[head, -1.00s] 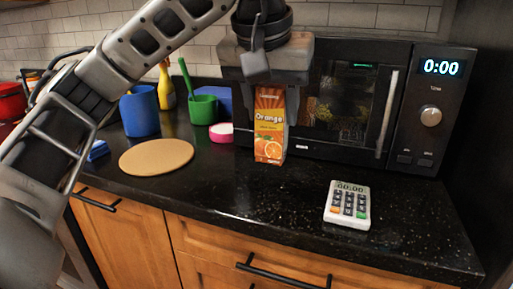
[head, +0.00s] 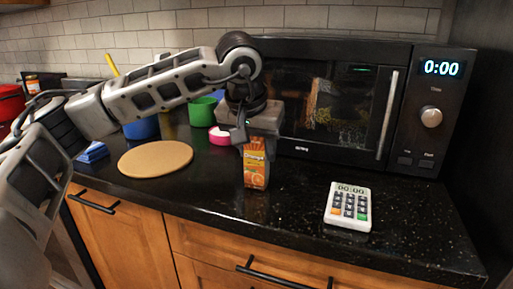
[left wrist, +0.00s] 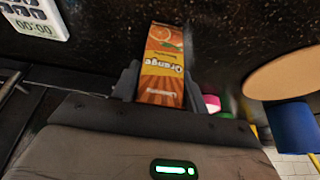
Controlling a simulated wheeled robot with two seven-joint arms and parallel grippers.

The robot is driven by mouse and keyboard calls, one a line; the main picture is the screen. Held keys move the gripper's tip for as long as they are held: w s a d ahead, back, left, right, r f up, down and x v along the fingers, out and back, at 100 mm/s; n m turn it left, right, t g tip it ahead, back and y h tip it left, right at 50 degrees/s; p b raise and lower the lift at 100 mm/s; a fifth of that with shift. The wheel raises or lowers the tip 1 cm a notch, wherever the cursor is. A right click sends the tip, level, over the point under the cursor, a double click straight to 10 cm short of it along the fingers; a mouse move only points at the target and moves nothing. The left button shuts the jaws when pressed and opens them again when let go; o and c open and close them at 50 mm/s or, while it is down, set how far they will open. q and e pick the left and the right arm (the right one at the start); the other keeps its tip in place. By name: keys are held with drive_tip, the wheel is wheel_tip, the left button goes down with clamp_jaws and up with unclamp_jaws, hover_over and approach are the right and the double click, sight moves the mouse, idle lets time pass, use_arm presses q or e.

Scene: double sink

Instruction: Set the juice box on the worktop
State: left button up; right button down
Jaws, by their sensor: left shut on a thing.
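The orange juice box (head: 256,168) is upright in my left gripper (head: 258,145), at the front part of the black worktop (head: 290,200). The left fingers are shut on its upper part. Its base is at or very close to the worktop; I cannot tell for sure whether it touches. In the left wrist view the juice box (left wrist: 163,65) sits between the two fingers (left wrist: 160,85). My right gripper is not in view.
A calculator (head: 348,206) lies to the right of the box. A round tan board (head: 155,159) lies to the left. A black microwave (head: 340,100) stands behind. A pink-and-white bowl (head: 220,136), green cup (head: 202,111) and blue container (head: 142,128) stand behind left.

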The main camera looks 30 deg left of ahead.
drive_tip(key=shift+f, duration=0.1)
use_arm(q)
drive_tip(key=o, duration=1.1)
drive_tip(key=shift+f, duration=0.1)
drive_tip(key=shift+r, duration=0.3)
drive_tip(key=p+v, duration=0.1)
drive_tip(key=v, duration=1)
drive_tip(key=shift+s+r, duration=0.2)
drive_tip(key=shift+r, duration=0.15)
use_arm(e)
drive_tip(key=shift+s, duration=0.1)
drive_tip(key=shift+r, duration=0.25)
use_arm(q)
drive_tip(key=shift+s, duration=0.1)
